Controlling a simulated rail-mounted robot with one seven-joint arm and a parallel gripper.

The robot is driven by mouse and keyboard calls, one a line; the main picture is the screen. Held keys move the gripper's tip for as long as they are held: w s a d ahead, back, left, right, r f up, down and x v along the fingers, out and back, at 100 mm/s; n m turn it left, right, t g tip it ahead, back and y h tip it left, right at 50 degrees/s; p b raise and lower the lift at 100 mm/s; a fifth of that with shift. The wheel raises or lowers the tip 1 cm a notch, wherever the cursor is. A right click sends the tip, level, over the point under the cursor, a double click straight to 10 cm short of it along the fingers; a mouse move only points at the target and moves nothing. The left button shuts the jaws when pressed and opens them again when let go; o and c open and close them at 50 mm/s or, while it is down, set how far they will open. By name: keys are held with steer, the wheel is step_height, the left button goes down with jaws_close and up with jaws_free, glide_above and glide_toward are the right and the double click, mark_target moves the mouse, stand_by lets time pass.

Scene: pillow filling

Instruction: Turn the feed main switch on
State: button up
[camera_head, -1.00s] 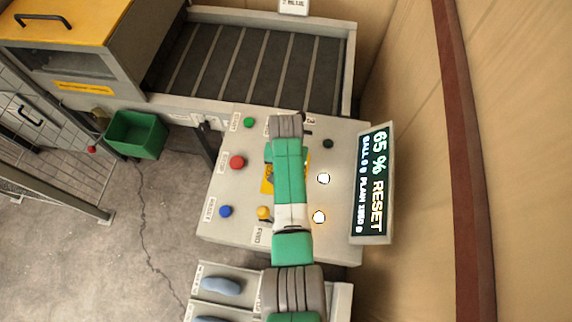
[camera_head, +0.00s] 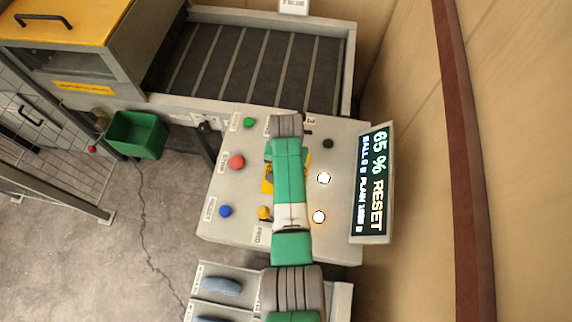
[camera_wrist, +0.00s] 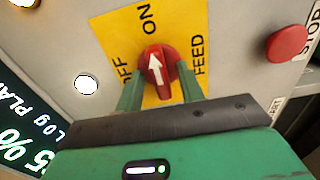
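The feed main switch is a red rotary knob (camera_wrist: 157,67) with a white arrow, on a yellow plate (camera_wrist: 193,20) in the wrist view. The arrow points up, toward the word ON; OFF is printed to the left and FEED to the right. In the head view, my arm hides the knob and most of the yellow plate (camera_head: 267,186).
The panel (camera_head: 215,225) also carries a red button (camera_head: 236,162), green button (camera_head: 249,123), blue button (camera_head: 225,211), yellow knob (camera_head: 264,212) and two lit white buttons (camera_head: 323,178). A display (camera_head: 374,185) reads "65 % RESET". A green bin (camera_head: 136,134) stands left.

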step_height(320, 180, up, 8)
steer(key=shift+f, duration=0.1)
stand_by(0.6)
steer(key=w+a+r+t+p, duration=0.1)
steer(key=w+r+t, duration=0.25)
steer(key=r, duration=0.35)
steer(key=w+a+r+t+p, duration=0.1)
steer(key=w+r+t, duration=0.25)
steer(key=r, duration=0.35)
step_height(320, 180, up, 23)
steer(key=n+t+p, duration=0.1)
steer(key=n+t, duration=0.1)
steer(key=t, duration=0.5)
steer(key=s+r+t+p, duration=0.1)
steer(key=s+r+t, duration=0.4)
steer(key=s+r, duration=0.5)
steer(key=s+d+r+t, duration=0.1)
steer(key=s+r+t, duration=0.5)
steer(key=s+r, duration=0.5)
step_height(320, 180, up, 7)
steer(key=shift+s+d+f+p, duration=0.1)
steer(key=shift+s+d+p, duration=0.15)
steer(key=shift+p, duration=0.1)
